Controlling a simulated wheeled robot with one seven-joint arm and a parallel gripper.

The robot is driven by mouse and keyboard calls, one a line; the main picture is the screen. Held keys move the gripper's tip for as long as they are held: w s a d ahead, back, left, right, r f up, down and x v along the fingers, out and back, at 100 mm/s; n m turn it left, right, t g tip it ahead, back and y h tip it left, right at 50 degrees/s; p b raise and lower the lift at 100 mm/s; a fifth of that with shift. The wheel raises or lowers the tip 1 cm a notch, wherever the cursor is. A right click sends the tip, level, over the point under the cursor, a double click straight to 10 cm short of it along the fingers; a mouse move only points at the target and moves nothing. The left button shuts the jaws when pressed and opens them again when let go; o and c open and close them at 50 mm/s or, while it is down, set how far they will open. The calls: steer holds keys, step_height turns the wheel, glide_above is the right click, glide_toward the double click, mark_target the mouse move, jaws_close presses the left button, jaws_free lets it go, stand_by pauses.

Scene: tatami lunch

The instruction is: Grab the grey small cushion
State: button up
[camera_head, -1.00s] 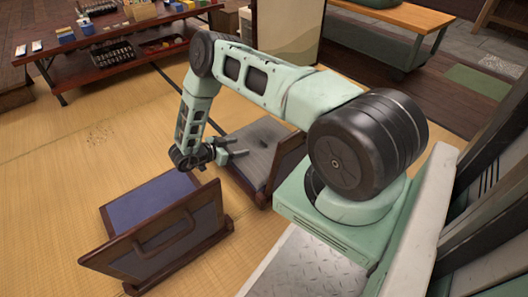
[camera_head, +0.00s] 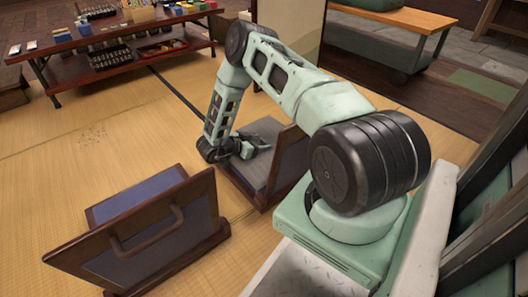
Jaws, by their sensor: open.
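The grey cushion (camera_head: 270,131) lies flat on the seat of a wooden legless chair (camera_head: 292,160) near the middle of the view. My gripper (camera_head: 262,146) is open and empty, at the cushion's left part with its fingers pointing right. I cannot tell whether the fingers touch the cushion. My arm and the chair's backrest hide parts of the cushion.
A second legless chair (camera_head: 150,235) with a blue cushion (camera_head: 130,198) stands at the lower left. A low dark table (camera_head: 120,55) with small goods is at the back left. A bench (camera_head: 400,22) is at the back right. Tatami (camera_head: 60,150) at left is clear.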

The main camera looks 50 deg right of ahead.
steer(key=shift+d, duration=0.1)
steer(key=c, duration=1.3)
